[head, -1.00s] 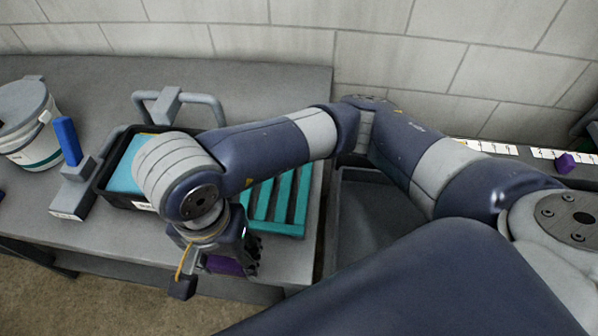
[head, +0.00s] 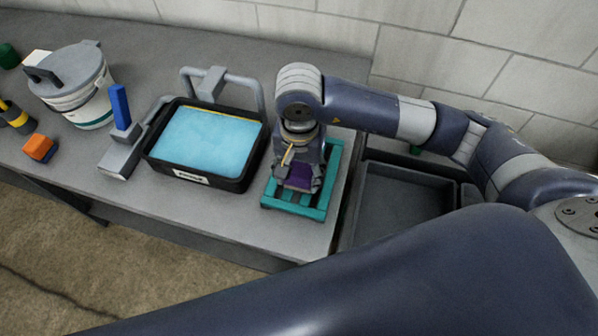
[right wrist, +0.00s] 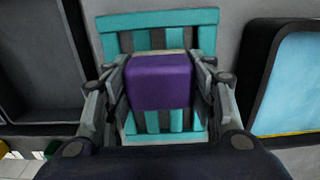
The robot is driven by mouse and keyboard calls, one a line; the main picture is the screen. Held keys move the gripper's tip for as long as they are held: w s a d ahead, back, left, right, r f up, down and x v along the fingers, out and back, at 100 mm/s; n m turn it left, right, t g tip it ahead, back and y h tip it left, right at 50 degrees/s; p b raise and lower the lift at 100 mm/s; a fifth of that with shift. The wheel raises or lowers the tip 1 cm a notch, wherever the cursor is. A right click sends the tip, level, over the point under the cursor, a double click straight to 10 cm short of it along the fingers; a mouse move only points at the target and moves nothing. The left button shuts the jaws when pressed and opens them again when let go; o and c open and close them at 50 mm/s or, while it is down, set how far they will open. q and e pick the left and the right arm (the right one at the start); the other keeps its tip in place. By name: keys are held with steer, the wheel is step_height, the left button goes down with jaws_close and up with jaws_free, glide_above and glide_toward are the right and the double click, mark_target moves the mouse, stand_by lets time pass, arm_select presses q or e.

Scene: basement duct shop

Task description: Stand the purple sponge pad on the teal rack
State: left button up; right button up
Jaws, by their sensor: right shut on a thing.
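The purple sponge pad (head: 299,176) is held between the fingers of my right gripper (head: 300,183), over the teal rack (head: 317,213). In the right wrist view the purple pad (right wrist: 159,82) sits between both fingers, with the slats of the teal rack (right wrist: 158,20) behind it. A pale edge shows along one side of the pad. I cannot tell whether the pad touches the rack. My left gripper is not in view.
A black tray (head: 243,184) of light blue liquid stands left of the rack. A blue-handled tool (head: 121,108), a lidded bucket (head: 75,88) and an orange block (head: 39,148) are further left. A dark grey bin (head: 398,206) lies right of the table edge.

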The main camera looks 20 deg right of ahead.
steer(key=shift+s+f+p, duration=0.1)
steer(key=shift+f+p, duration=0.25)
steer(key=shift+f, duration=0.65)
steer(key=shift+f, duration=0.1)
steer(key=shift+f+b, duration=0.1)
steer(key=shift+b, duration=0.25)
steer(key=o, duration=0.9)
steer(key=shift+o, duration=0.2)
